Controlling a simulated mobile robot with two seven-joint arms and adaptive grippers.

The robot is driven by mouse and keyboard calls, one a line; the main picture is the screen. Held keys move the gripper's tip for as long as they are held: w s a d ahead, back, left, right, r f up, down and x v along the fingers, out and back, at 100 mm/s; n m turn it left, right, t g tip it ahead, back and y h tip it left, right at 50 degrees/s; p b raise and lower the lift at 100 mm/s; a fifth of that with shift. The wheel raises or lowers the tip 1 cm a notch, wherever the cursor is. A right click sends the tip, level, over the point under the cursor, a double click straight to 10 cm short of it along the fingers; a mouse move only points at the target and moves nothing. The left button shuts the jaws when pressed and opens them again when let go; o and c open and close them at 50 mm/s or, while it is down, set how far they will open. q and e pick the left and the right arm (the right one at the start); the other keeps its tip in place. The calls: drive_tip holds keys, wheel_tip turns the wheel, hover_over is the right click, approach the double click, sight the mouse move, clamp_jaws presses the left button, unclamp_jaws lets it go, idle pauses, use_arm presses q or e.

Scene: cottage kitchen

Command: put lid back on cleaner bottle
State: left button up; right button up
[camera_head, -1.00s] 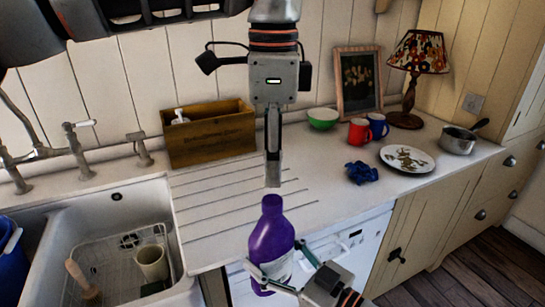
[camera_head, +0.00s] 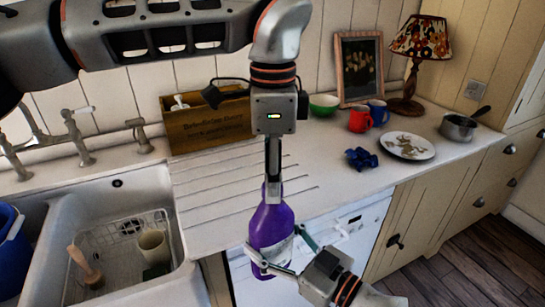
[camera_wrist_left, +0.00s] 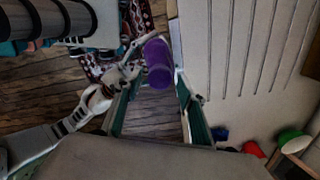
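A purple cleaner bottle (camera_head: 271,232) with a pale label stands upright in front of the counter edge. My right gripper (camera_head: 282,256) has its fingers on both sides of the bottle's lower body and holds it. My left gripper (camera_head: 273,195) points straight down, its fingers overlapping the bottle's neck in the head view. In the left wrist view its green-padded fingers are apart, with the purple bottle top (camera_wrist_left: 158,62) between and just beyond the tips. Whether they touch it is unclear. I cannot make out a separate lid; the bottle's top is partly hidden by the left fingers.
The sink (camera_head: 62,240) is at the left with a rack and cup. A wooden box (camera_head: 207,125) stands at the back of the counter (camera_head: 225,200). A blue crumpled thing (camera_head: 361,158), mugs, a plate (camera_head: 407,146) and a pot (camera_head: 458,127) sit to the right.

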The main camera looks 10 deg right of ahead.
use_arm(q)
drive_tip(key=shift+f, duration=0.65)
